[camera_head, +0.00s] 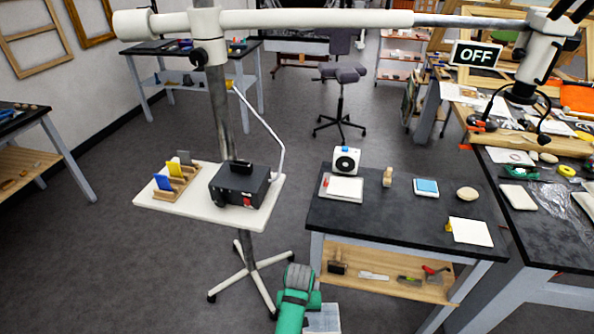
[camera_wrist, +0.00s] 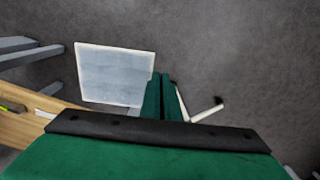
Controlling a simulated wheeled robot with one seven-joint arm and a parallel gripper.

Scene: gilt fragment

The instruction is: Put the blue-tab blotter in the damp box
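A blue card (camera_head: 162,182), which looks like the blue-tab blotter, stands at the near end of a wooden rack (camera_head: 172,195) on the left of a white stand-top (camera_head: 165,205). Yellow and grey cards stand behind it in the rack. My gripper (camera_wrist: 166,77) is shut and looks empty in the wrist view, pointing down over the floor. My green arm shows low in the head view, in front of the stand; the fingertips cannot be made out there.
A pale open bin (camera_wrist: 115,75) appears on the floor by my arm. To the right, a dark-topped table (camera_head: 400,215) holds a white dial device (camera_head: 346,160), a tray, and a yellow-tabbed sheet (camera_head: 470,231). A pole and overhead boom rise behind the stand-top.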

